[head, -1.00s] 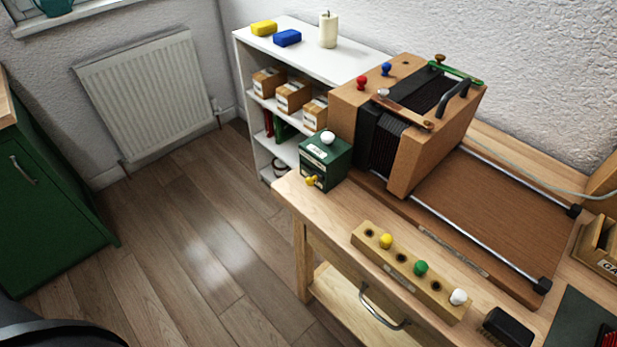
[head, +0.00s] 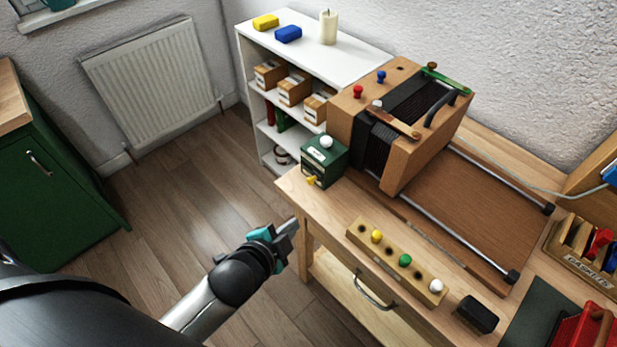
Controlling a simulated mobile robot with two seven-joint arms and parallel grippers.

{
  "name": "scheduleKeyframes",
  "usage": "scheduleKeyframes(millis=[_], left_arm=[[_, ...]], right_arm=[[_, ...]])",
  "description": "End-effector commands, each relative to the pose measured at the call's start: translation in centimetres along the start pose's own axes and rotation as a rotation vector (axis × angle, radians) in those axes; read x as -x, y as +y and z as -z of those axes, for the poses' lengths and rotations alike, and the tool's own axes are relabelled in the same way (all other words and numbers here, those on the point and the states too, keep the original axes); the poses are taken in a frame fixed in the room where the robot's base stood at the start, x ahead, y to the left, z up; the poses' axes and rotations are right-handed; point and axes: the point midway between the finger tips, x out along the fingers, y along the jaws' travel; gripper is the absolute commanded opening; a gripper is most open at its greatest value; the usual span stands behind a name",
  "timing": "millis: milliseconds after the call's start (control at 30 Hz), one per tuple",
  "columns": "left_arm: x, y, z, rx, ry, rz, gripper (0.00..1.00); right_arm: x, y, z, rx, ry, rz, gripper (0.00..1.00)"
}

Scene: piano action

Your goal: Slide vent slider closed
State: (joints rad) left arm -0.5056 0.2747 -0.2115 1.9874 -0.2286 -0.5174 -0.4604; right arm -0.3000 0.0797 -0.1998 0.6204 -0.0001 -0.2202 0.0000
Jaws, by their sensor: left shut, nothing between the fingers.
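A wooden bellows box (head: 428,148) with black pleats stands on rails on the workbench. A brown wooden strip (head: 396,124) with a white knob lies across its top. A green strip (head: 446,80) with a dark knob lies at the top's far edge. I cannot tell which of these strips is the vent slider. My left gripper (head: 291,228) is shut and empty, with turquoise parts behind its fingers. It is in front of the bench's left edge, below the small green box and apart from the bellows. My right gripper is not in view.
A green box (head: 325,163) with a white knob stands on the bench's left corner. A wooden peg block (head: 391,266) with coloured knobs and a black block (head: 476,315) lie along the front. A white shelf (head: 343,48) stands behind. A wooden crate (head: 577,268) is at right.

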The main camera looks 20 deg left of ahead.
Motion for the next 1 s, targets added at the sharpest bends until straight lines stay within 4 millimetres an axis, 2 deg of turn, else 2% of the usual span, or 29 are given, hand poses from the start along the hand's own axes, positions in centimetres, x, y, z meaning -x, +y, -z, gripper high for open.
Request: scheduleKeyframes(millis=[33, 167, 400, 767, 1000], left_arm=[[1.0, -1.4, 1.4, -0.021, 0.02, 0.019, 0.0], [2.5, -3.5, 3.4, -0.059, 0.053, 0.056, 0.0], [3.4, -4.7, 4.6, -0.082, 0.073, 0.078, 0.0], [3.1, -4.7, 4.6, -0.08, 0.072, 0.078, 0.0], [0.4, -4.9, 4.8, -0.079, 0.073, 0.079, 0.0]], right_arm=[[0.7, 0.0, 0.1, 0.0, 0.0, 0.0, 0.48], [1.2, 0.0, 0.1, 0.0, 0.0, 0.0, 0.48], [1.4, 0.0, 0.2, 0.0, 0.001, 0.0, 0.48], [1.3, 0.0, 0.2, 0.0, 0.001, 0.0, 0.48], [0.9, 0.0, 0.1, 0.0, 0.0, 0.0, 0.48]])
